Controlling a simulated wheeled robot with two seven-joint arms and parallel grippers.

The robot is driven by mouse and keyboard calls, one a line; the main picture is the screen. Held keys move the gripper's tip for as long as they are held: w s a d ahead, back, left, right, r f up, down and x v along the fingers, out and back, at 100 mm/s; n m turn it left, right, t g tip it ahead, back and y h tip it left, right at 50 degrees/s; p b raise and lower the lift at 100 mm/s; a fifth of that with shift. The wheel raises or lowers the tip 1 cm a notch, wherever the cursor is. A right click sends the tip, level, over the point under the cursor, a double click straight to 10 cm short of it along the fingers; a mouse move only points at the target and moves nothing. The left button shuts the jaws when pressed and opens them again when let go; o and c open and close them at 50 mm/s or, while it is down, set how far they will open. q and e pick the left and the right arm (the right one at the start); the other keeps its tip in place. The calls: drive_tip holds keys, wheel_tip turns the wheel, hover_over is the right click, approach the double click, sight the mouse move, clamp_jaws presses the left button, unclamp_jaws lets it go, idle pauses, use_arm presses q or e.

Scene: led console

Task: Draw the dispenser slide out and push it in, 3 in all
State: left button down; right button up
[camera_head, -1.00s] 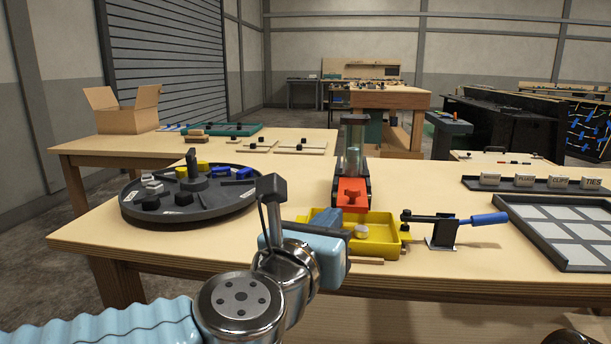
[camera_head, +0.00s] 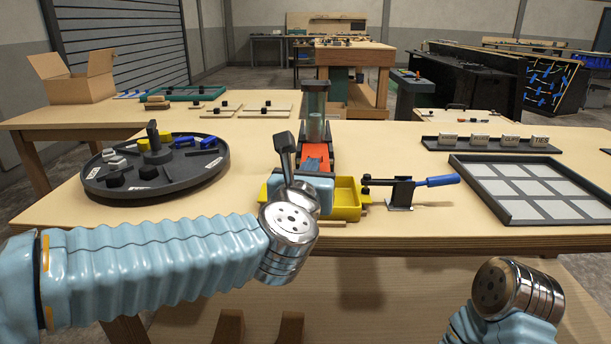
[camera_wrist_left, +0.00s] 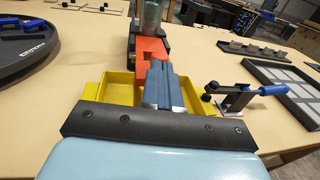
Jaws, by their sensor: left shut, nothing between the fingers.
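The dispenser has a clear upright tube (camera_head: 314,112) and a red-orange slide (camera_head: 316,151) at its foot. The slide also shows in the left wrist view (camera_wrist_left: 152,50), with a small dark opening in its top. A yellow tray (camera_head: 347,192) sits in front of the dispenser. My left gripper (camera_wrist_left: 160,70) is shut and empty, its blue fingers together over the tray, with their tips at the near end of the slide. Whether they touch it I cannot tell. My left wrist hides the slide's knob and part of the tray in the head view. My right gripper is out of view.
A lever with a blue handle (camera_head: 437,181) stands right of the tray. A dark round turntable (camera_head: 180,182) with small parts is at left. A grey compartment tray (camera_head: 530,215) and a rack of labelled blocks (camera_head: 490,143) are at right.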

use_arm(q)
drive_tip(key=shift+w+d, duration=0.1)
drive_tip(key=shift+w, duration=0.45)
drive_tip(key=shift+w+f, duration=0.15)
drive_tip(key=shift+w, duration=0.15)
drive_tip(key=b, duration=0.2)
approach(312, 144)
drive_tip(key=w+d+r, duration=0.1)
drive_tip(key=w+r, duration=0.1)
drive_tip(key=shift+w+d, duration=0.35)
drive_tip(key=shift+w, duration=0.45)
drive_tip(key=shift+a+r, duration=0.2)
drive_tip(key=shift+r, duration=0.05)
